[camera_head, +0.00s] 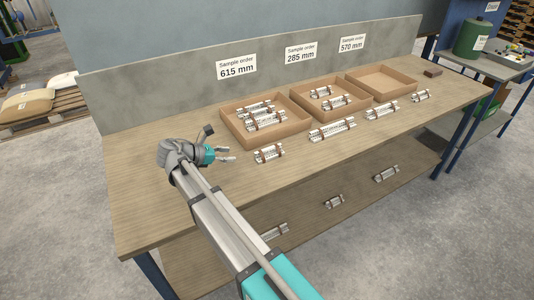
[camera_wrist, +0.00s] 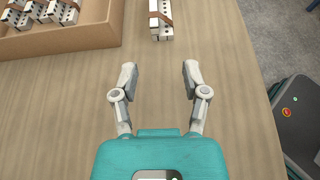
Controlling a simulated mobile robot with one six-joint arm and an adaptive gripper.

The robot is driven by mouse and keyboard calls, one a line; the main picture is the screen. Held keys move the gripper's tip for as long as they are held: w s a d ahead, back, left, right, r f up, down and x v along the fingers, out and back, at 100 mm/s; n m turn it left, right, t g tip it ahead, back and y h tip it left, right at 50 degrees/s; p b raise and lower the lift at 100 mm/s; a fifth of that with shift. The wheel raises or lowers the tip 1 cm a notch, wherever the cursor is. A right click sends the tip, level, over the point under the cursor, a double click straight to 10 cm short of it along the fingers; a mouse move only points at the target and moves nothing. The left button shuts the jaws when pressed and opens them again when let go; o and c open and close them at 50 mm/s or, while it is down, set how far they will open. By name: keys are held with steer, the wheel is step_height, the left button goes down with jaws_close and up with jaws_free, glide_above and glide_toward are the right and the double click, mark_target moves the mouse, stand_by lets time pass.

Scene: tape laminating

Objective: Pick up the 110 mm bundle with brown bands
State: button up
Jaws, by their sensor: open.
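Several silvery-white bundles with brown bands lie on the wooden table. The nearest bundle (camera_head: 268,153) lies just right of my gripper (camera_head: 225,153) in the head view. In the wrist view a brown-banded bundle (camera_wrist: 160,22) shows at the top edge, partly cut off, ahead of my fingertips (camera_wrist: 159,74). My gripper is open and empty, apart from the bundle. Further right along the front row lie a long bundle (camera_head: 332,130), another bundle (camera_head: 382,110) and a small bundle (camera_head: 421,96). No lengths are readable on the bundles, so I cannot tell which is 110 mm.
Three cardboard trays stand behind the row: the left tray (camera_head: 292,143) holds several bundles, the middle one (camera_head: 348,109) holds some, the right one (camera_head: 383,81) looks empty. Signs read 615, 285 and 570 mm. More bundles lie on the lower shelf (camera_head: 300,225). The table's left end is clear.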

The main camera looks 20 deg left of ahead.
mark_target(255, 153)
steer(key=shift+s+a+r, duration=0.1)
steer(key=shift+a+r, duration=0.05)
steer(key=shift+a, duration=0.35)
steer(key=shift+n, duration=0.3)
steer(key=shift+b+x, duration=1.65)
steer(key=shift+x, duration=2.55)
steer(key=shift+d, duration=0.1)
steer(key=shift+b+x, duration=1.05)
steer(key=shift+x, duration=1.55)
steer(key=shift+r, duration=0.1)
jaws_close()
